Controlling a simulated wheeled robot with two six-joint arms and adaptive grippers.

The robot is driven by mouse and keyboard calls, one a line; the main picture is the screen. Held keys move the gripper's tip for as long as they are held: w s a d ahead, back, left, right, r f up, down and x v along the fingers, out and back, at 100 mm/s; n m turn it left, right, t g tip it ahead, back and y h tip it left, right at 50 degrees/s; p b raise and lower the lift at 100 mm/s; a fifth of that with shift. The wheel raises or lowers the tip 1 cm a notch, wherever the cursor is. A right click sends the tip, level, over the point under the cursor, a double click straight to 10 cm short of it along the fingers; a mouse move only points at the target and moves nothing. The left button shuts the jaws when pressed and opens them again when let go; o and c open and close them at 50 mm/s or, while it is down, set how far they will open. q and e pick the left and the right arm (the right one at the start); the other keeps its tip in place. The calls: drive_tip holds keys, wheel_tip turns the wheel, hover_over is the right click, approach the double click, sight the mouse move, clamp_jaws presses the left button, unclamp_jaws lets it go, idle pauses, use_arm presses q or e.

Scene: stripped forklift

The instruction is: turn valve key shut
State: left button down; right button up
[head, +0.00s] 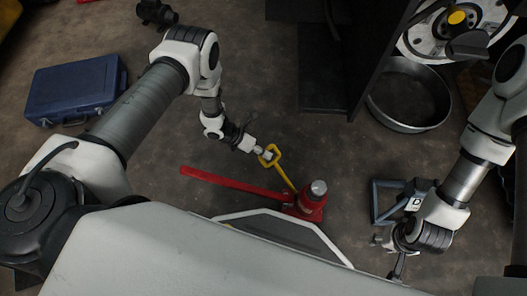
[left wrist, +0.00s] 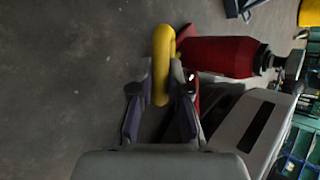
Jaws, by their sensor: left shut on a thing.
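The valve key is a yellow rod with a loop handle (head: 277,152). Its lower end reaches the base of a red bottle jack (head: 310,203) standing on the floor. My left gripper (head: 264,155) is shut on the yellow loop. In the left wrist view the yellow loop (left wrist: 162,62) sits between the two fingers (left wrist: 160,95), with the red jack body (left wrist: 222,56) just to its right. Where the key meets the jack's valve is too small to make out. My right gripper (head: 398,268) is low at the right, apart from the jack; its fingers are unclear.
A long red handle (head: 235,184) reaches left from the jack. A grey-blue stand (head: 388,200) marked D is to the right. A blue case (head: 75,88) lies at the left. A round metal pan (head: 408,98) and a dark forklift frame are behind. Floor between is clear.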

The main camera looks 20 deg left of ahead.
use_arm(q)
drive_tip(key=shift+s+f, duration=0.1)
drive_tip(key=c, duration=1.1)
unclamp_jaws()
drive_tip(key=shift+c, duration=0.2)
drive_tip(key=v, duration=1.2)
wheel_tip(320, 180, up, 15)
drive_tip(key=p, duration=1.3)
drive_tip(key=shift+p, duration=0.4)
